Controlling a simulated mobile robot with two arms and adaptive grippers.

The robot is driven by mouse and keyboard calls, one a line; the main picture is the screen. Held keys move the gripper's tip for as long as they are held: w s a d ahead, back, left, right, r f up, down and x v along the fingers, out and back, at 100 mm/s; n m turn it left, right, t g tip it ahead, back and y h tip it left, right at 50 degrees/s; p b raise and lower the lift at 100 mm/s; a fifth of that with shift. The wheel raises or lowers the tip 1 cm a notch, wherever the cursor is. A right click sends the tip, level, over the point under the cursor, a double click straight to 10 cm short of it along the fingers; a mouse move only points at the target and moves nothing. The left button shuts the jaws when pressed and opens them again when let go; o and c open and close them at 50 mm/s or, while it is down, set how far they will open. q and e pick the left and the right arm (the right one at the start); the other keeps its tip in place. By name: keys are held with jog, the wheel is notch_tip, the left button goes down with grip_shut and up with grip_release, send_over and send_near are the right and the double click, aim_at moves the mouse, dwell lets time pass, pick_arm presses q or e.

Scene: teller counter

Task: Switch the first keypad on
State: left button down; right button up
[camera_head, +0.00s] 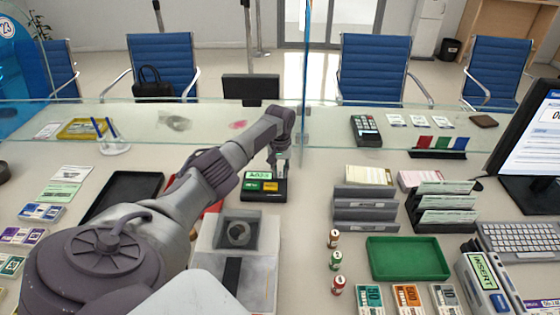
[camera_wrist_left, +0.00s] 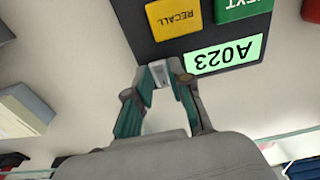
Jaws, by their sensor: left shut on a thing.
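A black keypad (camera_head: 263,197) lies on the counter near the middle of the head view. It has a pale green display reading A023, a green button and a yellow button. The left wrist view shows the keypad (camera_wrist_left: 165,50) upside down, with its NEXT and RECALL buttons. My left gripper (camera_head: 281,158) comes down at its far right side. In the wrist view the fingertips (camera_wrist_left: 160,73) close around a small pale part at the keypad's edge, beside the display. Exactly what that part is cannot be told. My right gripper is out of view.
A glass partition (camera_head: 410,120) runs behind the counter. A second keypad-like terminal (camera_head: 366,130) lies to the right. A black tray (camera_head: 122,196) is to the left; grey racks (camera_head: 365,207) and a green tray (camera_head: 408,258) are to the right.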

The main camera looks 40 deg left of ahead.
aim_at(280, 176)
pick_arm(q)
jog(key=c, duration=1)
grip_release()
jog(key=shift+c, duration=0.2)
jog(key=shift+r, duration=0.1)
notch_tip(280, 176, up, 12)
jog(key=shift+s+d, duration=0.15)
jog(key=shift+s, duration=0.15)
